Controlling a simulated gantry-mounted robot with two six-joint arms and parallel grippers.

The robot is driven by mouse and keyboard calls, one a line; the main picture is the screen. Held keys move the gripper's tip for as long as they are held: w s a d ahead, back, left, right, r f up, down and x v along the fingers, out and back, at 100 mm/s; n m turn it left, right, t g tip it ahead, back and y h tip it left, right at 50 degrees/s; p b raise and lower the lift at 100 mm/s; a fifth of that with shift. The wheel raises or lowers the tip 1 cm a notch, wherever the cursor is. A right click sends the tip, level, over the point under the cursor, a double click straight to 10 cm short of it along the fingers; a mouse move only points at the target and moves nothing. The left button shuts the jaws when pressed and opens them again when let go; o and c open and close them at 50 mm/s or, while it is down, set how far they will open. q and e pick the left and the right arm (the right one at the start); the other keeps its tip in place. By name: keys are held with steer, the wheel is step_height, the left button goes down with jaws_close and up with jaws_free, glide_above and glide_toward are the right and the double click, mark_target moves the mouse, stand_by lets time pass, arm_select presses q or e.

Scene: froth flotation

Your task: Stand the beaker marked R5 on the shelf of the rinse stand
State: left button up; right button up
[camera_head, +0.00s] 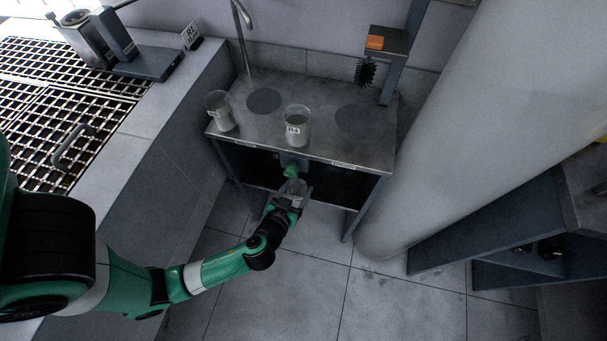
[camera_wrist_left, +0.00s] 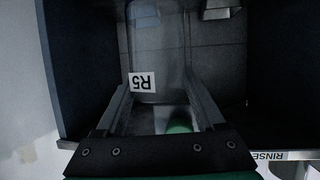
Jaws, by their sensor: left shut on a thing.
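My left gripper (camera_head: 291,187) is shut on the R5 beaker (camera_head: 295,188), low in front of the rinse stand's (camera_head: 342,146) dark opening. In the left wrist view the clear beaker (camera_wrist_left: 157,45) stands between the two fingers (camera_wrist_left: 160,107), its R5 label (camera_wrist_left: 142,82) upside down in the picture. A panel of the stand is to each side of it there. I cannot tell whether the beaker touches the shelf, which is hard to make out. My right gripper is not in view.
On the stand's top are a beaker marked R4 (camera_head: 297,124) and another beaker (camera_head: 219,110), with round dark patches (camera_head: 264,101) beside them. A brush (camera_head: 366,71) hangs at the back right. A thick pale column (camera_head: 440,130) closes off the right side. Floor in front is clear.

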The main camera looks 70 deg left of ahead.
arm_select(q)
steer(key=w+a+f+b, duration=0.4)
steer(key=w+a+f, duration=0.2)
steer(key=a+f, duration=0.2)
steer(key=a, duration=0.2)
steer(key=shift+w+a+b, duration=0.2)
steer(key=shift+a+b, duration=0.1)
steer(key=shift+b, duration=0.05)
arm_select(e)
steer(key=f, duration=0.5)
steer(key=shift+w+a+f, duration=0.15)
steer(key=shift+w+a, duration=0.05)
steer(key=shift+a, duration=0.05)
arm_select(q)
steer(key=f+b, duration=0.2)
steer(key=a+f+b, duration=0.1)
steer(key=f, duration=0.1)
steer(key=shift+w, duration=0.3)
steer(key=shift+d+f, duration=0.1)
steer(key=shift+s, duration=0.1)
steer(key=o, duration=1.5)
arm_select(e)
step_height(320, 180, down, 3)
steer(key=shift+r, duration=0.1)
